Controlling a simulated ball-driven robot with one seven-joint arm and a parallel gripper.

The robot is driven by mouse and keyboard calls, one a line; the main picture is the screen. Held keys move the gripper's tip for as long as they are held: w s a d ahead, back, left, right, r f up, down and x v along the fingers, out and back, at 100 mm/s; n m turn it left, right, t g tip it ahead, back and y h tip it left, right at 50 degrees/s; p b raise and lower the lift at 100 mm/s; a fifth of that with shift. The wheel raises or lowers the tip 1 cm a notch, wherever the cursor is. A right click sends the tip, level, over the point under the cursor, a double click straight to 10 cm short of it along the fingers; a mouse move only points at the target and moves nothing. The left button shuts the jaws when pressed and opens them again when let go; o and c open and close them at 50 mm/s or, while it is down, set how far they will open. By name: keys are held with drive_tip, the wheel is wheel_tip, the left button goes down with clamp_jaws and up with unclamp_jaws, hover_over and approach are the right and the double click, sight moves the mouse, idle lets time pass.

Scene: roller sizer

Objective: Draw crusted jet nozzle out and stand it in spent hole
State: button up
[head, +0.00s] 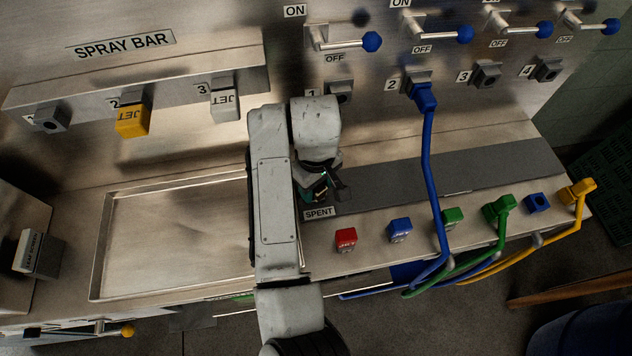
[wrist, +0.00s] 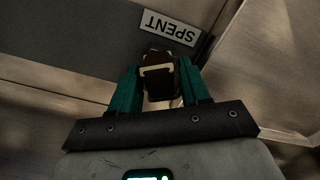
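A dark brown block, seemingly the crusted jet nozzle (wrist: 158,86), with a pale bracket-shaped mark on it, sits between the teal fingers of my gripper (wrist: 160,80). Both fingers appear to press its sides. In the wrist view it is close beside the SPENT label (wrist: 168,27). In the head view my gripper (head: 320,192) is low over the bench just above the SPENT label (head: 319,213), and my arm hides most of the nozzle. The spent hole is hidden; I cannot tell whether the nozzle is in it. Spray bar socket 1 (head: 48,119) is empty.
A yellow jet (head: 133,120) and a white jet (head: 225,104) sit in spray bar sockets 2 and 3. Red (head: 346,239) and blue (head: 400,230) blocks stand right of the gripper. A blue hose (head: 428,170) hangs from port 2. The shallow tray (head: 170,240) is empty.

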drive_tip(key=shift+o, duration=1.3)
wheel_tip(320, 180, up, 11)
drive_tip(key=shift+f, duration=0.15)
